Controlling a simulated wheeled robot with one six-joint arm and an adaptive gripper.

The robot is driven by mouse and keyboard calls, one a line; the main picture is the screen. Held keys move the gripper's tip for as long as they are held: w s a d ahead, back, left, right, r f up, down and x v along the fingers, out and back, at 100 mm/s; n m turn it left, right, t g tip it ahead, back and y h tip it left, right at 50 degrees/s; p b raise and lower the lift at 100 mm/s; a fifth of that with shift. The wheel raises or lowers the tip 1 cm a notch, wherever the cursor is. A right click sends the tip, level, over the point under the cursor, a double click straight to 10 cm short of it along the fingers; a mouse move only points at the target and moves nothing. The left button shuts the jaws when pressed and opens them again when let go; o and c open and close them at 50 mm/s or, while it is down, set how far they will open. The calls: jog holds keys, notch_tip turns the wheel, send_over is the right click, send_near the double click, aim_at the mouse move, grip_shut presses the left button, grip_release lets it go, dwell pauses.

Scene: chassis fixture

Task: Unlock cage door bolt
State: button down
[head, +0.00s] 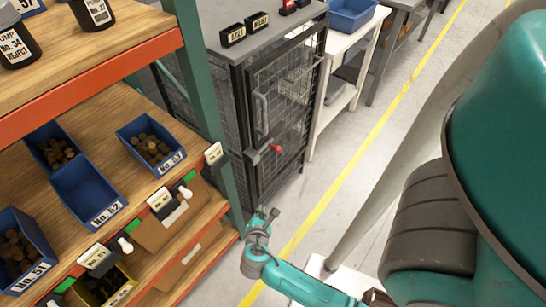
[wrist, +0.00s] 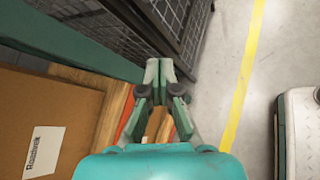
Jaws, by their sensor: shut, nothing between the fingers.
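The cage door (head: 280,115) is a dark-framed wire mesh door and stands closed, as far as I can see, in the head view. A bolt with a red knob (head: 276,148) sits at mid-height on the door, with a grey plate to its left. A grey pull handle (head: 261,112) is above it. My gripper (head: 266,213) is low in front of the cage, below the bolt and apart from it. In the wrist view my gripper (wrist: 159,68) has its fingertips together and empty, with the cage's mesh (wrist: 178,20) beyond. The bolt is not visible there.
A wooden shelf rack (head: 150,50) with an orange beam and blue bins (head: 85,190) stands at left. Its green post (head: 200,80) is close to the cage. A cardboard box (wrist: 50,120) is left of my gripper. Floor with a yellow line (head: 345,175) is clear at right.

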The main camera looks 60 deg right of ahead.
aim_at(279, 150)
jog(key=w+d+r+n+g+h, duration=0.1)
jog(key=w+d+r+g+h, duration=0.3)
jog(key=r, duration=0.4)
jog(key=shift+w+d+r+g+h, duration=0.25)
jog(key=shift+w+d+g, duration=0.25)
jog(key=shift+d+g, duration=0.4)
jog(key=shift+d+f, duration=0.1)
jog(key=shift+d, duration=0.1)
jog(key=x, duration=1.3)
jog(key=shift+d, duration=0.4)
jog(key=shift+s+d, duration=0.25)
jog(key=shift+d, duration=0.85)
jog(key=shift+s+d, duration=0.25)
jog(key=shift+d, duration=0.85)
